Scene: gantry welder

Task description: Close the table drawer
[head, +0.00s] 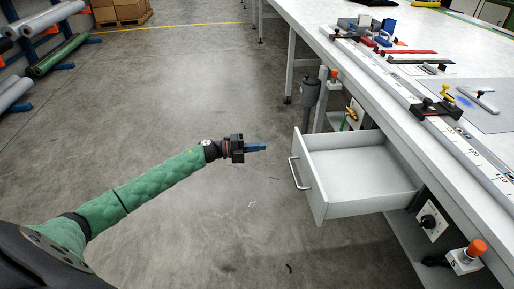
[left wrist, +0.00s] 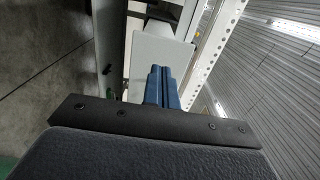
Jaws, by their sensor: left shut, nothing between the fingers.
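The table drawer (head: 362,175) is white and empty and stands pulled out of the table (head: 437,120) on the right of the head view. Its metal bar handle (head: 299,173) is on the front panel, facing left toward my arm. My left gripper (head: 263,147) is shut and empty, with blue fingers pointing right, to the left of the drawer and apart from it. My right gripper is not in view.
A grey cylinder (head: 309,92) stands beside the table, behind the drawer. Clamps (head: 437,105) lie on the tabletop.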

